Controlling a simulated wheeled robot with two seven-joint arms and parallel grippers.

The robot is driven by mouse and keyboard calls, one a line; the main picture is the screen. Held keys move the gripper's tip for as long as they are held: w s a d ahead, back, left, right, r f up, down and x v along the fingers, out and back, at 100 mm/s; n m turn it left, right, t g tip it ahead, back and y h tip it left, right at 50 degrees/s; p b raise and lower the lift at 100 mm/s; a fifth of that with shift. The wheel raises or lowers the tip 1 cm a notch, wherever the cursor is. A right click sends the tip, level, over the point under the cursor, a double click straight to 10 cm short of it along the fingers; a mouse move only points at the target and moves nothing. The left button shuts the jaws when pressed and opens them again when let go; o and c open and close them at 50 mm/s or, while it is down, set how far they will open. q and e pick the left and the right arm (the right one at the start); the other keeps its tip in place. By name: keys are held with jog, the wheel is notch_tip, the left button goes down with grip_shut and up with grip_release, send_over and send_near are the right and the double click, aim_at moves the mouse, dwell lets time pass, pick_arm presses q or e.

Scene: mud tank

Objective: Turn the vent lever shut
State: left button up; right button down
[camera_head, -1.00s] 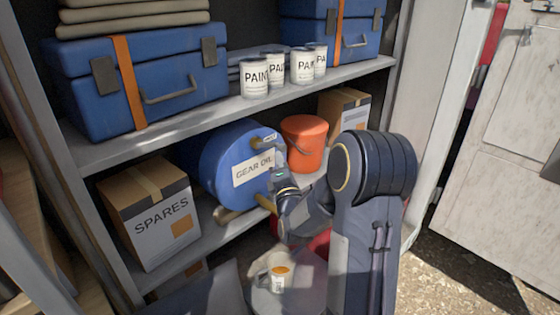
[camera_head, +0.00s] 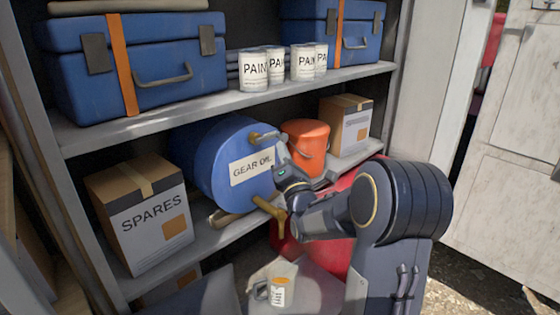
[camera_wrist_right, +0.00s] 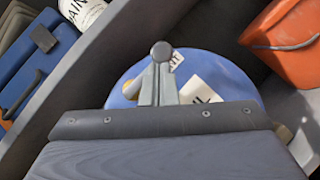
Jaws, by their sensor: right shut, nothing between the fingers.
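The blue gear oil drum (camera_head: 205,165) lies on its side on the lower shelf, its labelled round face towards me. The vent lever (camera_head: 258,136) is at the top of that face, with a brass-coloured base and a grey arm reaching right. My right gripper (camera_head: 279,146) is shut and empty, its fingertips close to the lever's right end. In the right wrist view the shut fingers (camera_wrist_right: 159,88) point at the drum face (camera_wrist_right: 222,80), with a dark round knob (camera_wrist_right: 161,51) at their tips. I cannot tell whether they touch it. My left gripper is not in view.
A brass tap (camera_head: 270,208) sticks out low on the drum, with a mug (camera_head: 280,289) below it. An orange bucket (camera_head: 307,145) stands close right of the drum, a spares box (camera_head: 140,215) to its left. Paint tins (camera_head: 253,70) stand on the shelf above.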

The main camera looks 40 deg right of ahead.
jog(key=s+a+f+b, duration=0.1)
jog(key=s+a, duration=0.2)
jog(key=s, duration=0.4)
jog(key=s+a+f+b, duration=0.1)
jog(key=s+a+b, duration=0.1)
jog(key=s, duration=0.6)
jog(key=shift+s+a, duration=0.2)
jog(key=shift+a, duration=0.4)
jog(key=shift+f, duration=0.1)
